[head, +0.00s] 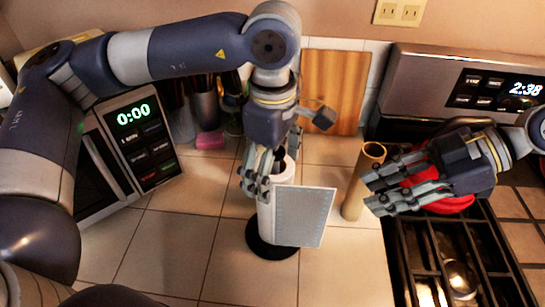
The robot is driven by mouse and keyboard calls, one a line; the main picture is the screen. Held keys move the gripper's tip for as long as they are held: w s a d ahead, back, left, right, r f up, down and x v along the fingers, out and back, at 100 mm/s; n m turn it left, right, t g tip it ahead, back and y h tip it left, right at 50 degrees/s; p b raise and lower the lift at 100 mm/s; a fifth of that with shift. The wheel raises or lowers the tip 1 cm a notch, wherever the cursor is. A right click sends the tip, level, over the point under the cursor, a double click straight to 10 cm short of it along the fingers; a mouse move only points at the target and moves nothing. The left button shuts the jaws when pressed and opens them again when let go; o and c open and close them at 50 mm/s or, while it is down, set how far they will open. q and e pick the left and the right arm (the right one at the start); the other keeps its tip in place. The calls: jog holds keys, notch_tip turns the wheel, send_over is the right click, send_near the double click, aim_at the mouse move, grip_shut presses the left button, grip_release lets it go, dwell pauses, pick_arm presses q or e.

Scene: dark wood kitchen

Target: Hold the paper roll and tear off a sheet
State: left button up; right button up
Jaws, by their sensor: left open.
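The white paper roll (265,214) stands upright on a round black base (268,247) on the tiled counter. A loose white sheet (304,217) extends from it to the right. My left gripper (256,184) reaches down from above at the top of the roll. Its fingers are open and overlap the roll's upper left side; I cannot tell whether they touch it. My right gripper (368,190) is right of the sheet, pointing left, with its fingers apart and nothing between them. A gap shows between its fingertips and the sheet.
A tan cylinder (355,193) stands behind the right gripper's fingertips. A microwave (128,150) is at left. A wooden board (338,85) leans at the back. The front counter is clear.

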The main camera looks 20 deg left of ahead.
pick_arm(q)
jog(key=c, duration=1.2)
pick_arm(e)
jog(key=shift+c, duration=1.2)
pick_arm(q)
jog(key=shift+s, duration=0.1)
pick_arm(e)
jog(key=s+a+f+g+y, duration=0.1)
jog(key=s+a+f+y, duration=0.1)
jog(key=a+f+y, duration=0.2)
jog(key=shift+s+a+f, duration=0.35)
jog(key=shift+a+f, duration=1.35)
jog(key=shift+a, duration=0.95)
